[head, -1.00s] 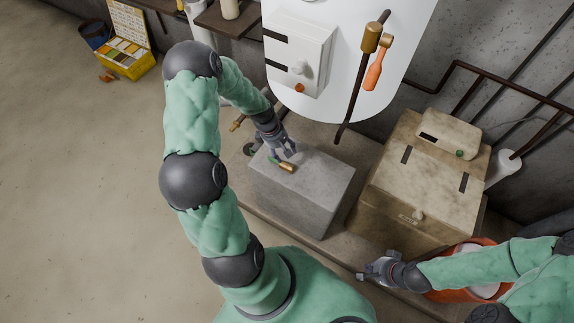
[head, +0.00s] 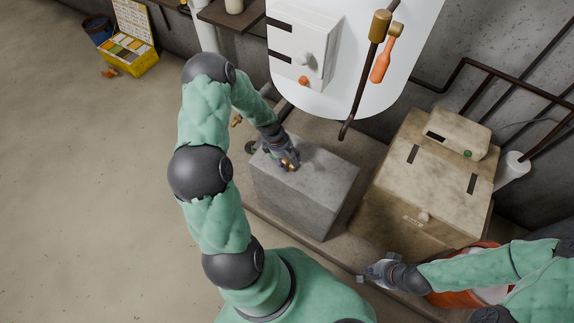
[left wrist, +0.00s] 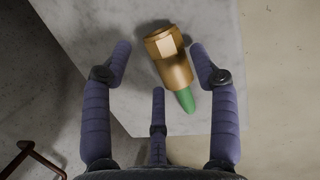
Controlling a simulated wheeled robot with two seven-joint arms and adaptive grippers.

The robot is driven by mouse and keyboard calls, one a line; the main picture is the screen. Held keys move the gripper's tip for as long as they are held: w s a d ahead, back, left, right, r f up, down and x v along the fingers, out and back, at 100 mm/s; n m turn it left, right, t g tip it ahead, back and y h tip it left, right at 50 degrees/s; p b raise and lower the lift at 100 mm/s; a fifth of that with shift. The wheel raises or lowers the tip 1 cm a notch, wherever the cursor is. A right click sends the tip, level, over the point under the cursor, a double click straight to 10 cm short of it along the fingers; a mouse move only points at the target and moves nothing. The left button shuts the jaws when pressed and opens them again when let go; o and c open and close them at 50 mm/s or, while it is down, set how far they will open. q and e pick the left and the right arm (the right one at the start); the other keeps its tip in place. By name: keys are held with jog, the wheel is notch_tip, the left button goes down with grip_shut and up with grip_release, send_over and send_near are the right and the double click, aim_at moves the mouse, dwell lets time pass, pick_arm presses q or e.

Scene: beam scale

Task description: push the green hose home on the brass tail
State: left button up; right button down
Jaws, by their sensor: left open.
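A brass fitting (left wrist: 168,52) with a hexagonal end lies on top of the grey block. A short green piece (left wrist: 186,100), perhaps the hose, sticks out of its lower end in the left wrist view; how deep they join is hidden. In the head view the brass (head: 291,163) shows small at my left gripper (head: 288,158). That gripper is open, its fingers (left wrist: 160,62) spread to either side of the brass without visible contact. My right gripper (head: 370,270) hangs by the front of the beige box, apart from the fitting; its jaws are too small to read.
The grey block (head: 305,195) stands on a low ledge. The beige box (head: 425,185) stands to its right, an orange bucket (head: 450,298) in front. A white tank (head: 345,85) with a pipe and orange-handled valve (head: 384,60) is behind.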

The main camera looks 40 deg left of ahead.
aim_at(289, 160)
pick_arm(q)
jog(key=shift+w+d+f, duration=0.1)
jog(key=shift+w+f, duration=0.05)
jog(key=shift+f, duration=0.3)
jog(key=shift+r, duration=0.1)
jog(key=c, duration=1)
jog(key=shift+r, duration=0.1)
jog(key=shift+c, duration=0.2)
jog(key=shift+r+p, duration=0.4)
jog(key=shift+r, duration=0.15)
notch_tip(289, 160, up, 2)
jog(key=shift+r+p, duration=0.2)
jog(key=shift+p, duration=0.5)
jog(key=s+a+r+p, duration=0.3)
jog(key=s+a+r, duration=0.2)
jog(key=a+r, duration=0.4)
jog(key=a, duration=0.4)
jog(key=shift+r, duration=0.15)
jog(key=shift+a, duration=0.1)
